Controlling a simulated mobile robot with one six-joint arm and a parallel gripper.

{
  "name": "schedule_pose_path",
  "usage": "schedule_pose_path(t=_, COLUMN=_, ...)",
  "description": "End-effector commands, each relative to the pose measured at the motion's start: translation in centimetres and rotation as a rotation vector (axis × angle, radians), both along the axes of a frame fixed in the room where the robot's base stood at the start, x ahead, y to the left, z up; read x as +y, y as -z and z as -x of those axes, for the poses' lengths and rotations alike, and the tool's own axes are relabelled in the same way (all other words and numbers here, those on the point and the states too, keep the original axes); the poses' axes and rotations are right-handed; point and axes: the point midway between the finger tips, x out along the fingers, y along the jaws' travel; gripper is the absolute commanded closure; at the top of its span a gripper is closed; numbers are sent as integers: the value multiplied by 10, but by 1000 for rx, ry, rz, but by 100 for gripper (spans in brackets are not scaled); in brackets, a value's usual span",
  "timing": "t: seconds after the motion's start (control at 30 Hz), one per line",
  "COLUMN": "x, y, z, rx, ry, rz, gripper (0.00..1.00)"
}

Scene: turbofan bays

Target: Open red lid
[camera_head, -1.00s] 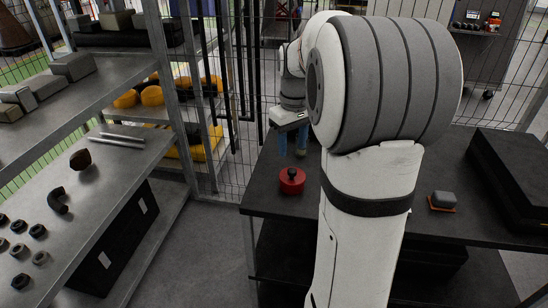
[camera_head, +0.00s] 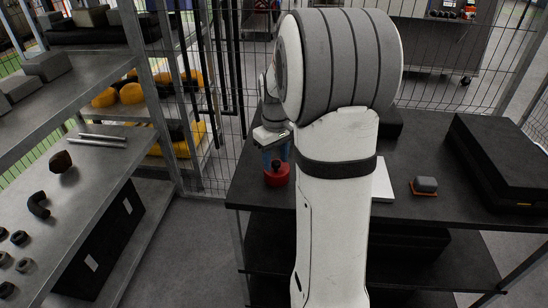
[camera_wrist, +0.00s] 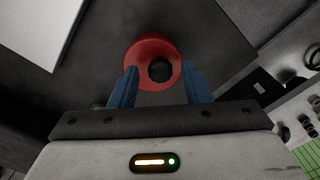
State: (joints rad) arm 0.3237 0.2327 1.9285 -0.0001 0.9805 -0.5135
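The red lid (camera_head: 277,177) is round with a black knob (camera_wrist: 160,69) at its centre. It sits near the left front part of the dark table. My gripper (camera_wrist: 157,84) has blue fingers, which are apart, one to each side of the knob in the wrist view. In the head view my gripper (camera_head: 275,157) is pointed down over the lid, and the fingertips seem close to it. I cannot tell whether the fingers touch the lid. What lies under the lid is hidden.
On the table (camera_head: 420,222), a small grey block on an orange base (camera_head: 425,186) and a large black case (camera_head: 500,165) stand to the right. A white flat object (camera_head: 382,182) is partly behind my arm. A metal shelf (camera_head: 90,185) with small parts stands at left.

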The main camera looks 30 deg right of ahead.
Motion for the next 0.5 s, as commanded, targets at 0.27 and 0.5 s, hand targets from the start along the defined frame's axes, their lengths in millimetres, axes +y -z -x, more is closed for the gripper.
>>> schedule_pose_path(t=0.27, x=0, y=0, z=0, rx=0, ry=-1, rz=0, gripper=80)
schedule_pose_path(t=0.5, x=0, y=0, z=0, rx=0, ry=-1, rz=0, gripper=100)
